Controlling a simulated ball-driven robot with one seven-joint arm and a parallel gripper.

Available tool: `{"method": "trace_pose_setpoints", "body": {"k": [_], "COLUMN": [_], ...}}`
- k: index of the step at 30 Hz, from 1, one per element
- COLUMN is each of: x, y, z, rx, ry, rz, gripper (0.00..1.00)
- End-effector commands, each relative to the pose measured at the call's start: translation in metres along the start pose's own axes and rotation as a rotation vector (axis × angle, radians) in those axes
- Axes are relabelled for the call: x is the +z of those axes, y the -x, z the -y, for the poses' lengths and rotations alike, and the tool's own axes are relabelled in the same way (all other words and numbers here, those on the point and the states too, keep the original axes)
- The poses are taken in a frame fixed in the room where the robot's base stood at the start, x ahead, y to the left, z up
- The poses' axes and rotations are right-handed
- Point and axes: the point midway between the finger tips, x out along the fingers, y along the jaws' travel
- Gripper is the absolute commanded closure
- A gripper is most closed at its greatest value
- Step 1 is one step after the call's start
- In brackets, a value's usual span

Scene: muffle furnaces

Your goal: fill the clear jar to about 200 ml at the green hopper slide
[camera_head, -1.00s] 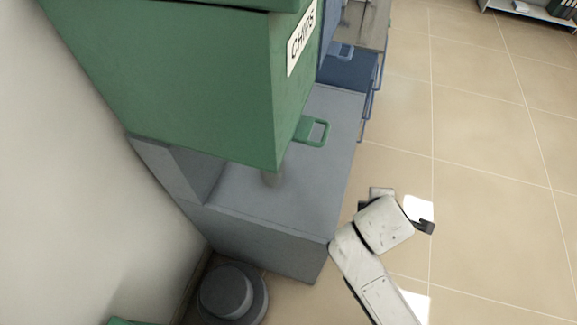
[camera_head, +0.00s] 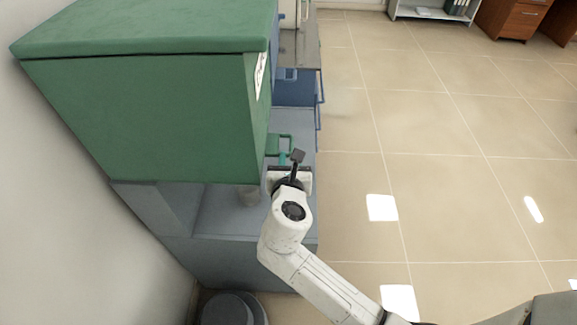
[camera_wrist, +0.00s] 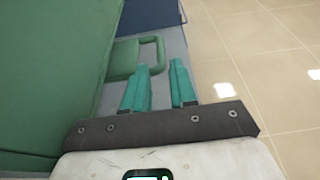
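The green hopper (camera_head: 150,115) stands at the left over a grey bench. Its green slide handle (camera_head: 278,143), a loop, sticks out at the right side and also shows in the wrist view (camera_wrist: 152,42). A small greyish see-through cylinder (camera_head: 250,196), which looks like the clear jar, stands under the hopper's lower edge; its top and fill level are hidden. My gripper (camera_head: 288,160) is beside the handle. In the wrist view its two teal fingers (camera_wrist: 160,66) are apart with nothing between them, and the handle lies just beyond the tips.
The grey bench (camera_head: 215,215) carries the hopper, with a blue unit (camera_head: 296,88) behind it. A dark round bin (camera_head: 228,308) stands on the floor in front. The tiled floor (camera_head: 450,190) to the right is open. A white wall (camera_head: 70,230) bounds the left.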

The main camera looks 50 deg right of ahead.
Motion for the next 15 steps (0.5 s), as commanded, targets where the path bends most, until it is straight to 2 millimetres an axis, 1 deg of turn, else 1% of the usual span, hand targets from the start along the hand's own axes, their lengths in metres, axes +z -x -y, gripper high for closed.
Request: {"method": "trace_pose_setpoints", "body": {"k": [1,3,9,15], "x": [0.001,0.001,0.000,0.000], "y": [-0.010,-0.023,-0.055,-0.073], "z": [0.000,0.001,0.001,0.000], "rx": [-0.004,-0.004,-0.004,-0.002], "ry": [-0.002,-0.003,-0.004,-0.003], "rz": [0.000,0.000,-0.001,-0.001], "gripper": [0.74,0.74,0.74,0.74]}}
